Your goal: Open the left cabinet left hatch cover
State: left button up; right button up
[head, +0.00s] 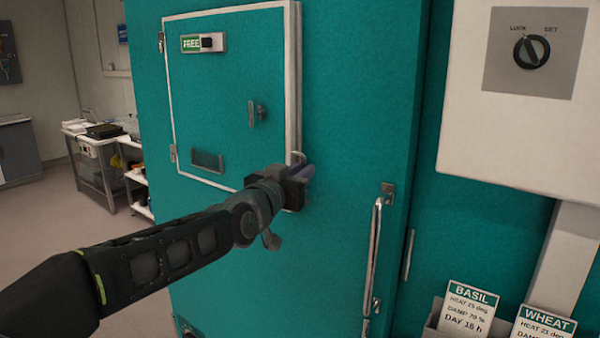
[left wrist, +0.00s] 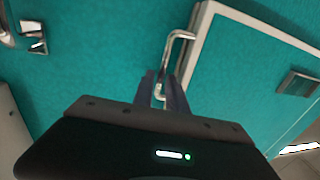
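The hatch cover (head: 225,100) is a teal panel in a white frame on the teal cabinet (head: 345,120). It looks closed, lying flat with the cabinet front. A small metal handle (head: 298,157) is at the frame's lower right corner; it also shows in the left wrist view (left wrist: 170,58). My left gripper (head: 305,172) is at this handle. In the left wrist view its two dark fingers (left wrist: 165,92) stand close together, with the handle's end between them. They look shut on it, though the contact is partly hidden. My right gripper is not in view.
A long vertical handle (head: 373,250) is on the cabinet to the right of my left gripper. A white box with a dial (head: 531,52) and crop cards (head: 466,308) are further right. A bench (head: 105,165) stands at the back left, with open floor before it.

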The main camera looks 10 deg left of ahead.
pick_arm(q)
grip_shut()
dwell(1.0)
